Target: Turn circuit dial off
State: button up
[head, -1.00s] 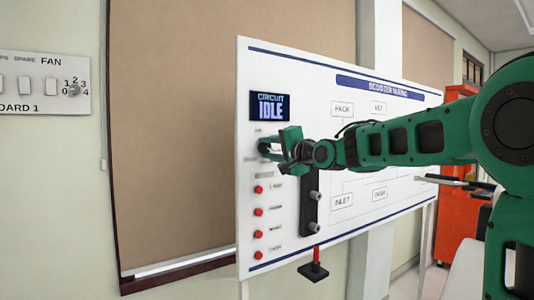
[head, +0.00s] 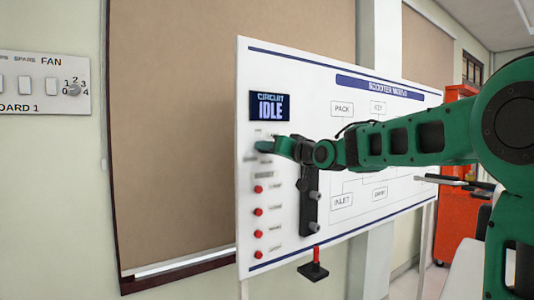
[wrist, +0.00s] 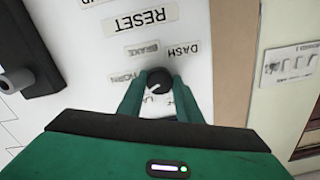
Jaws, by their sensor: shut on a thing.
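The circuit dial (wrist: 158,78) is a small round black knob on the white board, with a pale mark on its face. Labels around it read upside down in the wrist view: DASH, BRAKE, HORN and one partly hidden. My gripper (wrist: 157,92) has its green fingers on either side of the knob, shut on it. In the head view my gripper (head: 264,147) is against the board's left part and hides the dial. The circuit display (head: 270,106) above it reads IDLE.
Several red buttons (head: 259,189) run down the board below my gripper. A black bar with knobs (head: 309,200) stands out just right of them. A red-handled black switch (head: 314,270) is at the lower edge. A wall switch panel (head: 45,82) is far left.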

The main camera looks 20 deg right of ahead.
jog(key=n, duration=1.2)
jog(key=shift+f+n, duration=0.4)
dwell(0.3)
jog(key=o, duration=1)
jog(key=shift+w, duration=0.1)
jog(key=shift+o, duration=0.2)
jog(key=shift+r, duration=0.2)
jog(key=shift+d, duration=0.1)
